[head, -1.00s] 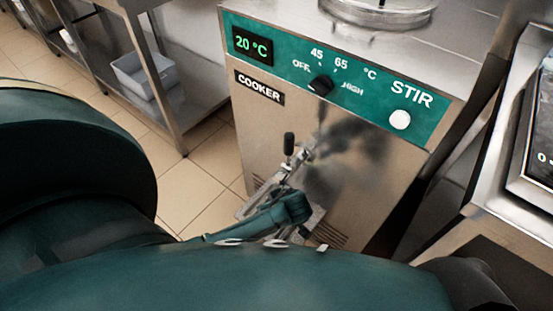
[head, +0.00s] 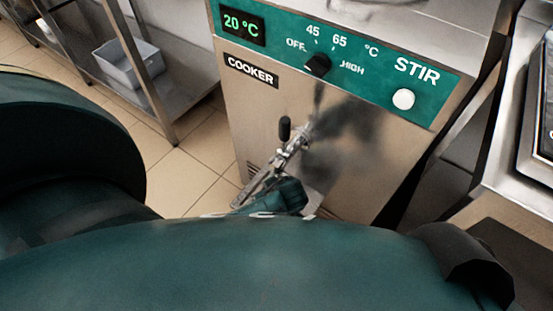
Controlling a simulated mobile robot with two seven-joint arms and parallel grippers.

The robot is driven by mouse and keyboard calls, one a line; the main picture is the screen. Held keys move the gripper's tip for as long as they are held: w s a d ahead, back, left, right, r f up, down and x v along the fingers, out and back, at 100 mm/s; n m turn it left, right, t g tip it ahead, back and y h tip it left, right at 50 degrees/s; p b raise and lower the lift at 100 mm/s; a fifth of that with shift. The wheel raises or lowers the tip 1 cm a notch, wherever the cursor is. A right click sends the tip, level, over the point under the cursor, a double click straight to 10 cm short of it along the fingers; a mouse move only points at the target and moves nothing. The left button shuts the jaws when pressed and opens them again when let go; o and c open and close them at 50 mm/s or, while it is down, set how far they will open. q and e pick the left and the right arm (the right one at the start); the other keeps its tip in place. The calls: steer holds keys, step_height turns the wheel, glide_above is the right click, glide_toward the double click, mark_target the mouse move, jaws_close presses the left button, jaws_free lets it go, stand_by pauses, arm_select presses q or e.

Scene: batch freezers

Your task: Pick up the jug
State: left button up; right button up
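I cannot make out the jug in the head view. The steel cooker (head: 345,185) stands in front of me, with a tap (head: 293,150) and an upright black tap handle (head: 284,129) low on its front. A steel ledge (head: 313,200) shows below the tap, and my large teal arm covers the area in front of it. A smaller teal part of mine shows just under the tap, beyond this arm. No gripper fingers can be made out, so I cannot see whether anything is held.
The cooker's green panel (head: 385,72) has a black knob (head: 317,65) and a white STIR button (head: 403,99). A steel shelf unit (head: 150,40) with a white bin (head: 125,62) stands at left. A steel counter (head: 520,185) is at right. Tiled floor (head: 185,165) shows between.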

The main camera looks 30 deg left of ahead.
arm_select(q)
jaws_close()
steer(key=shift+r, duration=0.1)
stand_by(0.6)
